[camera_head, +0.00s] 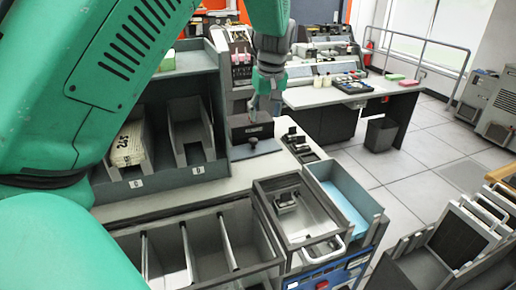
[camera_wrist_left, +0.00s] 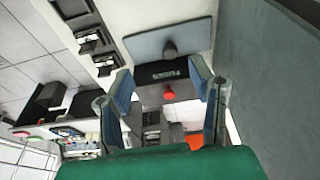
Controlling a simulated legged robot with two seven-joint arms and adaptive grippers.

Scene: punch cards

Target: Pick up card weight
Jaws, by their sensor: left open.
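A flat blue-grey plate with a dark knob, which looks like the card weight (camera_head: 262,150), lies on the light counter right of the grey card shelf. It also shows in the left wrist view (camera_wrist_left: 190,42). A black block with a small label (camera_head: 240,132) stands just behind it, and shows in the left wrist view (camera_wrist_left: 150,74). My left gripper (camera_head: 264,110) points down above and behind the plate. In the left wrist view its two fingers (camera_wrist_left: 165,95) are spread wide, with the black block between them in the picture. I see no contact. My right gripper is out of view.
A card stack (camera_head: 128,143) sits in the shelf's left slot. Small black devices (camera_head: 297,142) line the counter's right edge. An open metal tray (camera_head: 305,210) and empty bins (camera_head: 208,245) are nearer. A table with bottles (camera_head: 350,92) stands behind. My green arm covers the left side.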

